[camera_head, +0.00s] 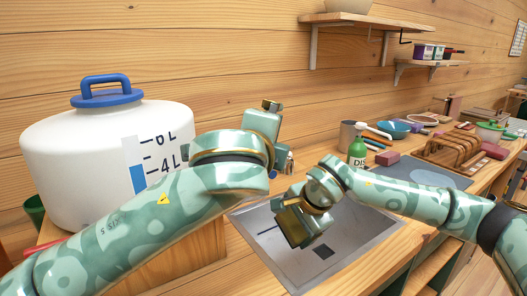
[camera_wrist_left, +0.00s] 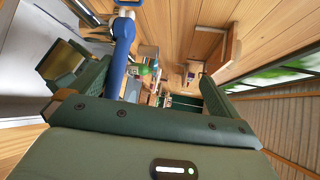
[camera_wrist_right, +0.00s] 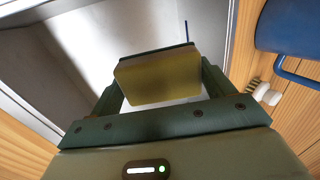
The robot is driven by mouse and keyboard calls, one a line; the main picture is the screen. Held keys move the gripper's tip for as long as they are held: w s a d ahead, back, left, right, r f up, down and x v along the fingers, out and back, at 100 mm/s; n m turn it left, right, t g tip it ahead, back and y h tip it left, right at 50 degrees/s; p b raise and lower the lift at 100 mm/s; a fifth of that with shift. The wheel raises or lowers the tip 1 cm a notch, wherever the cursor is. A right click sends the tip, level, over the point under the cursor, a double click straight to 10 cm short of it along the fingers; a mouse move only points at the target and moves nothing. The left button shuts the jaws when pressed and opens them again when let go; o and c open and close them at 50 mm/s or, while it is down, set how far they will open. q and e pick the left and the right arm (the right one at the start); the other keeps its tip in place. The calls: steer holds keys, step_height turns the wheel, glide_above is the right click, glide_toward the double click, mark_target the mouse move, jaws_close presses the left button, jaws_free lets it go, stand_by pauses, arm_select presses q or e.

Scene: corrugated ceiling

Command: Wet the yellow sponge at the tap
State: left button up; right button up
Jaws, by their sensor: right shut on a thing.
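The yellow sponge (camera_wrist_right: 158,78), with a dark layer along one face, is gripped between the fingers of my right gripper (camera_wrist_right: 160,85). In the head view my right gripper (camera_head: 300,222) is above the grey sink (camera_head: 345,255). The left wrist view shows a yellowish block (camera_wrist_left: 62,60), seemingly the sponge, over the sink. My left gripper (camera_wrist_left: 155,78) is open, fingers wide apart. A blue bar (camera_wrist_left: 122,55), seemingly part of the tap, shows beside its left finger; I cannot tell if they touch. In the head view my left arm hides the tap.
A white water tank (camera_head: 85,160) with a blue handle stands at the left. A green bottle (camera_head: 357,150), a blue bowl (camera_head: 393,129) and a wooden rack (camera_head: 455,152) stand on the counter beyond the sink. Shelves (camera_head: 365,20) hang on the wall above.

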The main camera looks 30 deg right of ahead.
arm_select(q)
steer(key=shift+t+h, duration=0.3)
steer(key=shift+t, duration=0.1)
steer(key=r, duration=0.4)
steer(key=a+r, duration=0.1)
steer(key=r, duration=0.1)
steer(key=shift+g, duration=0.5)
steer(key=f, duration=0.3)
steer(key=d+f, duration=0.1)
steer(key=shift+s+d+f, duration=0.1)
steer(key=shift+s+f, duration=0.2)
steer(key=shift+f, duration=0.05)
steer(key=shift+v, duration=1.7)
steer(key=shift+c, duration=0.5)
steer(key=s, duration=0.1)
steer(key=s+a, duration=0.1)
steer(key=shift+s+a, duration=0.3)
steer(key=shift+s, duration=0.1)
steer(key=c, duration=0.9)
steer(key=f+v, duration=0.1)
steer(key=v, duration=0.6)
steer(key=shift+s+a, duration=0.2)
steer(key=shift+a, duration=0.05)
steer(key=shift+r, duration=0.1)
